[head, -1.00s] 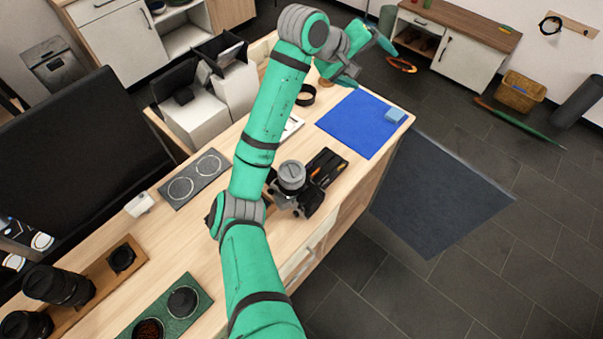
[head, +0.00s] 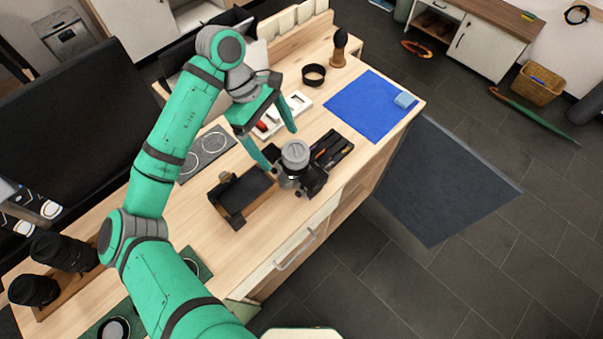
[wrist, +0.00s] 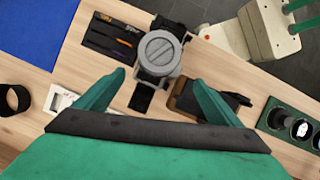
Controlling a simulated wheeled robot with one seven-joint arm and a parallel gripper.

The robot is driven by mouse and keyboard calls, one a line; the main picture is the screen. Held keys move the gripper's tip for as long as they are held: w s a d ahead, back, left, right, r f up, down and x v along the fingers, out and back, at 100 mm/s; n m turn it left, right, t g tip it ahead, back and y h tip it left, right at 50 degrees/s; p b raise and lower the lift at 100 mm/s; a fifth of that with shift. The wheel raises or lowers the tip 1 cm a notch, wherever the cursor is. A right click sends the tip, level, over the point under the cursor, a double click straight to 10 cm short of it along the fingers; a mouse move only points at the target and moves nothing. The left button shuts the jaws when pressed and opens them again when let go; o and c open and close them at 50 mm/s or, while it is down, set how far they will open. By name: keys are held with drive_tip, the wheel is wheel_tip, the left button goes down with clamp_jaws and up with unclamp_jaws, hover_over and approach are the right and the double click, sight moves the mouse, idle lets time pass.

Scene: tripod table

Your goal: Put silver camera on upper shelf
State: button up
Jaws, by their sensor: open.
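The silver camera (head: 294,157), with a black body and a round grey lens cap facing up, stands on the wooden table (head: 335,105). It also shows in the wrist view (wrist: 160,52), just beyond the fingertips. My gripper (head: 279,148) is open and empty, its two green fingers pointing down behind the camera in the head view. In the wrist view the fingers (wrist: 155,85) are spread wide, with the camera between their lines and apart from them. I cannot make out which surface is the upper shelf.
A black tool tray (head: 331,149) lies beside the camera. A wooden holder with a black pad (head: 241,197) lies to its left. A blue mat (head: 366,105), a black ring (head: 313,74) and a brush (head: 340,46) are farther back. A drawer handle juts from the table front.

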drive_tip(key=x, duration=0.4)
drive_tip(key=shift+d+f, duration=0.2)
drive_tip(key=shift+f, duration=0.15)
drive_tip(key=shift+s+x, duration=0.15)
drive_tip(key=shift+x, duration=1.1)
drive_tip(key=shift+s+x, duration=0.1)
drive_tip(key=shift+x, duration=1.2)
drive_tip(key=shift+d+r, duration=0.1)
drive_tip(key=c, duration=1.3)
drive_tip(key=shift+r, duration=0.1)
drive_tip(key=shift+c, duration=0.7)
drive_tip(key=shift+r, duration=0.1)
